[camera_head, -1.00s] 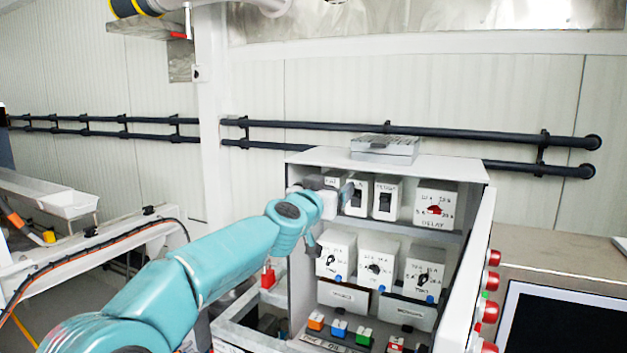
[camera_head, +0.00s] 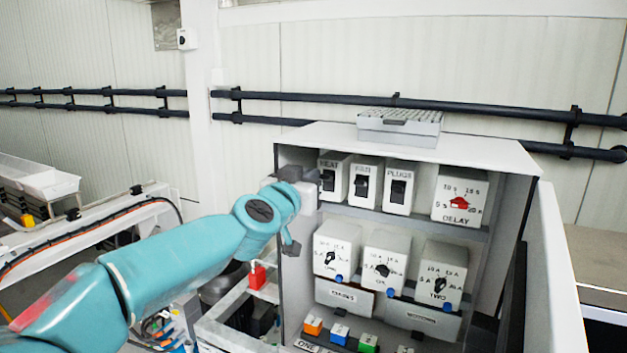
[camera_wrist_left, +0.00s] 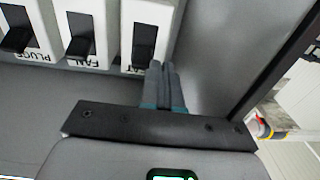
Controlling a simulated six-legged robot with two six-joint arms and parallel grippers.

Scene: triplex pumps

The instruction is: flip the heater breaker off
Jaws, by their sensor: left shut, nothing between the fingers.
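The heater breaker, a white box labelled HEAT (camera_head: 336,178) with a black switch, is leftmost in the top row of the open cabinet. In the left wrist view the same HEAT breaker (camera_wrist_left: 146,35) appears upside down at top centre. My left gripper (camera_head: 316,177) is at the left side of this breaker. In the left wrist view its fingers (camera_wrist_left: 163,78) are together and empty, close to the HEAT box's labelled lower edge. I cannot tell whether they touch it. The switch position is not clear. My right gripper is not in view.
The FAN breaker (camera_head: 364,184) and PLUGS breaker (camera_head: 399,187) stand to the right, then a DELAY dial box (camera_head: 459,196). Several dial boxes fill the shelf below. The cabinet's left wall is close beside my gripper. An open cabinet door (camera_head: 550,270) stands at right.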

